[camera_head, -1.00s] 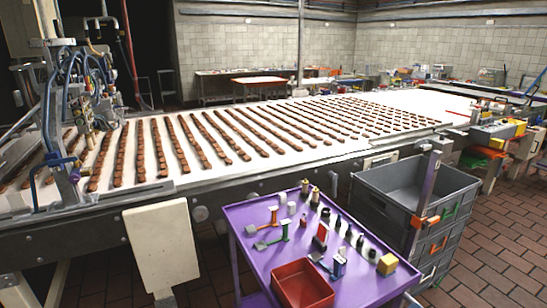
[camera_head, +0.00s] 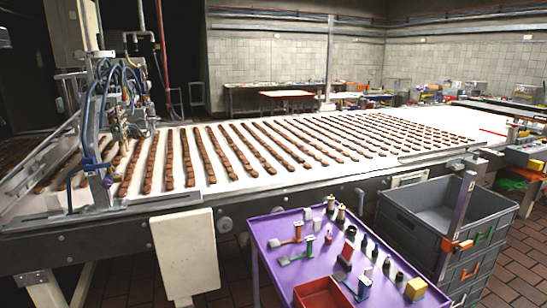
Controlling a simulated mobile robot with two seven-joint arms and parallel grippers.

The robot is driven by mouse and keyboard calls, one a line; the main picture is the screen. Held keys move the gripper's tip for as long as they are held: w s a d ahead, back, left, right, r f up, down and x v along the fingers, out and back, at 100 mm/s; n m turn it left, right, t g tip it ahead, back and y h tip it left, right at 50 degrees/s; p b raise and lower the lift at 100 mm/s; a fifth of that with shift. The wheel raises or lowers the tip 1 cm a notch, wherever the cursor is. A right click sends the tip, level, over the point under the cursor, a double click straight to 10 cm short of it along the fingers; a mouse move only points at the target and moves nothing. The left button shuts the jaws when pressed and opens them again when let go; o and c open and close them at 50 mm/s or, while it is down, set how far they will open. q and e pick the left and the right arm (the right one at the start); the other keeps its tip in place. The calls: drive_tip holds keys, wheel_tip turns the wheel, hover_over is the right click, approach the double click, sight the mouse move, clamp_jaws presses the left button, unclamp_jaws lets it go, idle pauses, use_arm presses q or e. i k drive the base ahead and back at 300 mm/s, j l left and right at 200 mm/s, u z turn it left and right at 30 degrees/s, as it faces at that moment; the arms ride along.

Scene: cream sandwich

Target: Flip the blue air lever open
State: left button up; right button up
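On the machine at the left end of the conveyor, blue hoses (camera_head: 97,95) and a small blue-violet fitting (camera_head: 90,163) show. I cannot tell which blue part is the air lever or how it is set. Neither of my grippers is in view.
The purple cart (camera_head: 275,262) carries a red bin (camera_head: 322,294), several small bottles and a yellow block (camera_head: 416,288). A long white conveyor (camera_head: 222,187) with rows of brown biscuits runs behind it. Grey crates (camera_head: 410,226) stand at the right. A cream panel (camera_head: 184,255) hangs in front.

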sight(107, 165)
drive_tip(key=i+j, duration=0.1)
drive_tip(key=j, duration=0.3)
drive_tip(key=i+j, duration=0.15)
drive_tip(key=j, duration=0.2)
drive_tip(key=i+j, duration=0.1)
drive_tip(key=j, duration=0.3)
drive_tip(key=i+j+u, duration=0.1)
drive_tip(key=i+j, duration=0.6)
drive_tip(key=i, duration=0.1)
